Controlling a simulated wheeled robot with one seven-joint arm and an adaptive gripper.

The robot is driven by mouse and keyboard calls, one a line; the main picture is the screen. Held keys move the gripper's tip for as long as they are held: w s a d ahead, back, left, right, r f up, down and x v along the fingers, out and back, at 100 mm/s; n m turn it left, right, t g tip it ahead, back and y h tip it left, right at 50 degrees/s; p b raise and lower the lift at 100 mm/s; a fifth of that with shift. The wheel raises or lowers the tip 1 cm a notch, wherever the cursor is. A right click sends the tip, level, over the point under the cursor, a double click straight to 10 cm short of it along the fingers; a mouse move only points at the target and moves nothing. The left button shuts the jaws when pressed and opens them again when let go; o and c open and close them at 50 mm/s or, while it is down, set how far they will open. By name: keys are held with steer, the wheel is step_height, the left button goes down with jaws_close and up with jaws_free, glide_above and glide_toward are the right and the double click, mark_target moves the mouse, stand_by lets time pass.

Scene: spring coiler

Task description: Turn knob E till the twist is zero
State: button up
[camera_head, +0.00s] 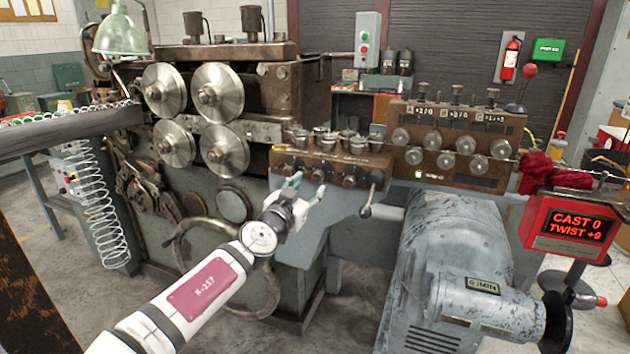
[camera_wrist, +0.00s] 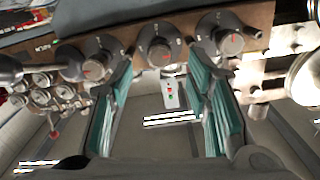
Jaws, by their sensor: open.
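I cannot read which is E. My gripper (camera_head: 304,188) is open in front of this row. In the wrist view its teal fingers (camera_wrist: 160,100) are spread apart, with a red-marked knob (camera_wrist: 158,53) centred beyond the gap. Other knobs (camera_wrist: 229,41) flank it. I see no grip on any knob.
A lever (camera_head: 366,210) hangs at the block's right end. Large steel rollers (camera_head: 217,92) stand to the left, and a grey motor (camera_head: 440,265) lies below right. A second block with clear rollers (camera_head: 465,144) is behind right. A red cloth (camera_head: 535,173) hangs near the display.

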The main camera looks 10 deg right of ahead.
mark_target(316, 179)
steer(key=shift+x, duration=2.65)
jaws_close()
